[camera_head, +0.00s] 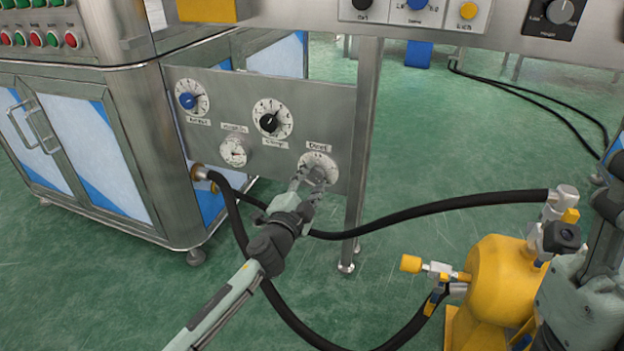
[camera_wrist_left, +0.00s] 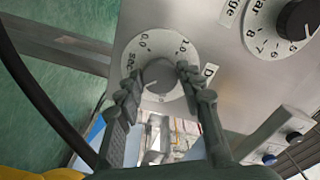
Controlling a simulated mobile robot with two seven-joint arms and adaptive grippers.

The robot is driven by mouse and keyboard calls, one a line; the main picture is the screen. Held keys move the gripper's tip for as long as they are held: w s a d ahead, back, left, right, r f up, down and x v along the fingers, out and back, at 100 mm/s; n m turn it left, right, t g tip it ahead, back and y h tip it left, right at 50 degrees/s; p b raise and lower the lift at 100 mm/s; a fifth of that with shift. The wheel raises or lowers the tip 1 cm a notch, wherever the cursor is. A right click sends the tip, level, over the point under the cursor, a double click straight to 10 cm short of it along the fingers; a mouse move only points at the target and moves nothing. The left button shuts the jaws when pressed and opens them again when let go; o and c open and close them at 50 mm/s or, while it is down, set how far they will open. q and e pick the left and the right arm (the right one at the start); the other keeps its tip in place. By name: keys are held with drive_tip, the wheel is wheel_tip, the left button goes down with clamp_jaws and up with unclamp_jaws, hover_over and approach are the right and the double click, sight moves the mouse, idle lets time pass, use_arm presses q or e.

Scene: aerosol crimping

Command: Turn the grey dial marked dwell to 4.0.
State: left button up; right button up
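The grey dwell dial (camera_head: 318,175) sits at the lower right of the grey panel, under its label. It also shows in the left wrist view as a round grey knob (camera_wrist_left: 160,76) on a white scale marked "sec", with 0.0 and 1.0 readable. The knob's pointer setting is too unclear to read. My left gripper (camera_head: 306,184) is at the dial, and in the wrist view its two fingers (camera_wrist_left: 159,80) stand apart on either side of the knob. Whether the fingertips touch it is unclear.
A black hose (camera_head: 430,206) crosses below the dwell dial to a yellow tank (camera_head: 497,275). A metal post (camera_head: 362,130) stands just right.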

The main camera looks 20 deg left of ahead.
use_arm(q)
drive_tip(key=o, duration=0.3)
drive_tip(key=s, duration=1.2)
drive_tip(key=shift+a, duration=0.2)
